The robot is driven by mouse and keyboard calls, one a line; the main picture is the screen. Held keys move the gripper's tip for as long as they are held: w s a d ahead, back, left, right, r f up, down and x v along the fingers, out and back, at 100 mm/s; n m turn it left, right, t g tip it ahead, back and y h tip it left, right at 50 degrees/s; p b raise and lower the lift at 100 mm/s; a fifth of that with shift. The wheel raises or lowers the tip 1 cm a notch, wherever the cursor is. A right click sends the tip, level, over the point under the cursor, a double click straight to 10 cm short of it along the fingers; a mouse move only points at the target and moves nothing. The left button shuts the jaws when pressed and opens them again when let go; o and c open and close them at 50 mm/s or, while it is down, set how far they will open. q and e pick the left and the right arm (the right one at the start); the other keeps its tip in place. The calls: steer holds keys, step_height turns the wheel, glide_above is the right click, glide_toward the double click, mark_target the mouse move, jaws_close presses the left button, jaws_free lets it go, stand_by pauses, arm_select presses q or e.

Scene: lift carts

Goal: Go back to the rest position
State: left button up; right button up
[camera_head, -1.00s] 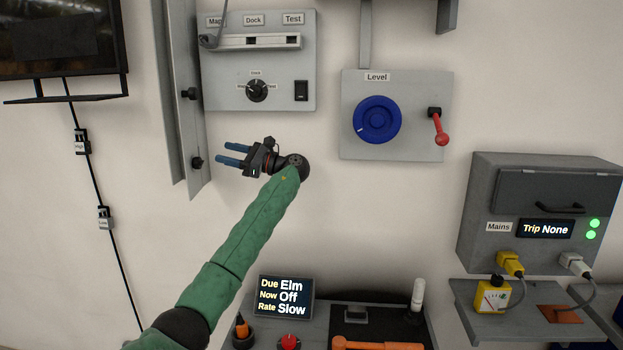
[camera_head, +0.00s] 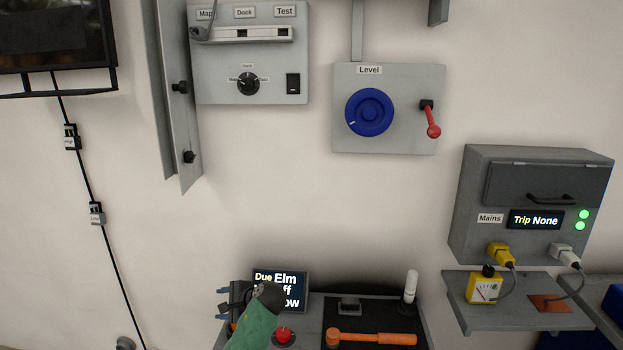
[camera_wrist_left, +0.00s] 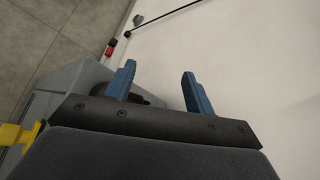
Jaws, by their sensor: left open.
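My left gripper (camera_head: 222,304) is low in the head view, in front of the left part of the small display (camera_head: 293,282) and hiding some of its text. In the left wrist view its two blue fingers (camera_wrist_left: 160,88) stand apart with nothing between them. The green forearm comes up from the bottom edge. My right gripper is in neither view.
A bench (camera_head: 314,312) at the bottom holds a red knob (camera_head: 283,335), an orange hammer (camera_head: 372,338) and a white-handled item (camera_head: 410,286). A wall panel with a blue wheel (camera_head: 369,112) and red lever (camera_head: 432,123) hangs above. A mains box (camera_head: 470,190) is at right. The middle wall is clear.

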arm_select(q)
steer(key=s+d+f+n+g+h, duration=0.1)
steer(key=s+f+n+h, duration=0.15)
steer(key=s+f, duration=0.65)
steer(key=s+f+n+h, duration=0.25)
steer(key=s+f, duration=0.35)
steer(key=s, duration=0.7)
steer(key=s+d+n+g+h, duration=0.1)
steer(key=s+n+h, duration=0.2)
steer(key=s, duration=1)
steer(key=s+d+n+h, duration=0.2)
steer(key=s+n+h, duration=0.1)
steer(key=s, duration=0.9)
steer(key=s+d+f+g, duration=0.1)
steer(key=d+f, duration=0.1)
steer(key=f, duration=1.1)
steer(key=s+d+f+g, duration=0.1)
steer(key=s+d+f, duration=0.1)
steer(key=f, duration=1.2)
steer(key=shift+s+d+f+h, duration=0.15)
steer(key=shift+d+h, duration=0.15)
steer(key=shift+d, duration=0.1)
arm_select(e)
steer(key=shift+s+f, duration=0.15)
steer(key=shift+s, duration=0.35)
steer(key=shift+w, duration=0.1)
